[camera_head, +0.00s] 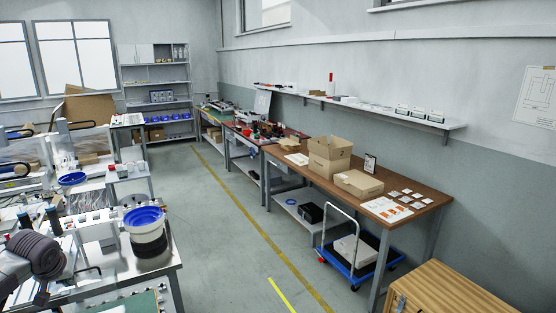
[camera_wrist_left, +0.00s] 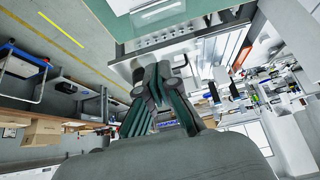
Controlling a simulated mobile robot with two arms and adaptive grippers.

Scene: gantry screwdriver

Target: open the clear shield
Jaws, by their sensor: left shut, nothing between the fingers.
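A clear, see-through panel (camera_head: 88,141) stands on the machine benches at the left of the head view; it looks like a clear shield, but I cannot tell whether it is open or closed. My left arm comes in at the lower left of the head view, in front of the bench. In the left wrist view my left gripper (camera_wrist_left: 153,82) has its dark fingertips together, with nothing between them. It is apart from the clear panel. The wrist picture is tilted, and no shield shows clearly there. My right gripper is not in view.
A blue bowl on a dark and white drum (camera_head: 148,239) stands at the near bench's right edge. A wooden-topped table (camera_head: 400,181) with cardboard boxes (camera_head: 329,156) runs along the right wall. The middle aisle floor (camera_head: 215,220) is clear.

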